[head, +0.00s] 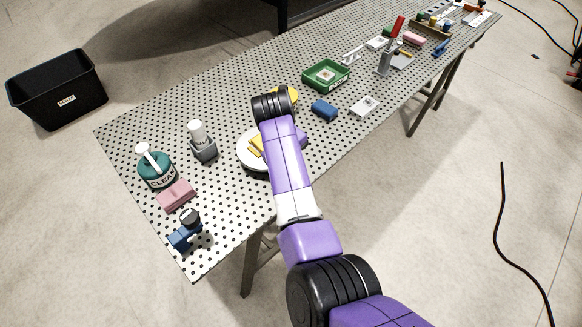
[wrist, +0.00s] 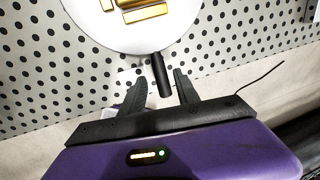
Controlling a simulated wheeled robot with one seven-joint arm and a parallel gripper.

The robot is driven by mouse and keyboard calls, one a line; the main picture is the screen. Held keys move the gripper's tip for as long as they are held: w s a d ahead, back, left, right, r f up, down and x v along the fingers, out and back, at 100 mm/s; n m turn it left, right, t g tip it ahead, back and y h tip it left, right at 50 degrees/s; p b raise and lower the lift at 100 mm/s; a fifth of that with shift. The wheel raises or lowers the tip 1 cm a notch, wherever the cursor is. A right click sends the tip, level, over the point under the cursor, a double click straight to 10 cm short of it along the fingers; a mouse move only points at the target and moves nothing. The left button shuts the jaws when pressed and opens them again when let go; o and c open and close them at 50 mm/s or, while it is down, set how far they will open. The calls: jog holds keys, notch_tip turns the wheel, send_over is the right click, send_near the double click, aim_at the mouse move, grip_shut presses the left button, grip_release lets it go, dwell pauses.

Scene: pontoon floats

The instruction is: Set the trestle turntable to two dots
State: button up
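The turntable is a white disc (head: 246,156) on the perforated table, partly hidden by my arm in the head view. In the wrist view the disc (wrist: 120,38) fills the top, with gold blocks (wrist: 145,13) on it. A black handle (wrist: 161,76) sticks out from its near edge. My gripper (wrist: 159,84) is open, with its two black fingers on either side of the handle's end and gaps showing between. I cannot tell how deep the handle sits between them. No dot marks on the turntable are readable. In the head view my gripper is hidden behind my arm.
The perforated table (head: 225,110) holds a teal CLEAN bottle (head: 155,170), a pink block (head: 177,195), a blue clamp-like item (head: 184,236), a grey holder with a white bottle (head: 203,146), a blue block (head: 324,109) and a green tray (head: 326,75). A black bin (head: 58,92) stands on the floor.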

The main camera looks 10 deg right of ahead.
notch_tip(320, 180, up, 8)
jog(key=a+b, duration=0.1)
jog(key=shift+s+f, duration=0.2)
jog(key=shift+s, duration=0.25)
jog(key=shift+a, duration=0.1)
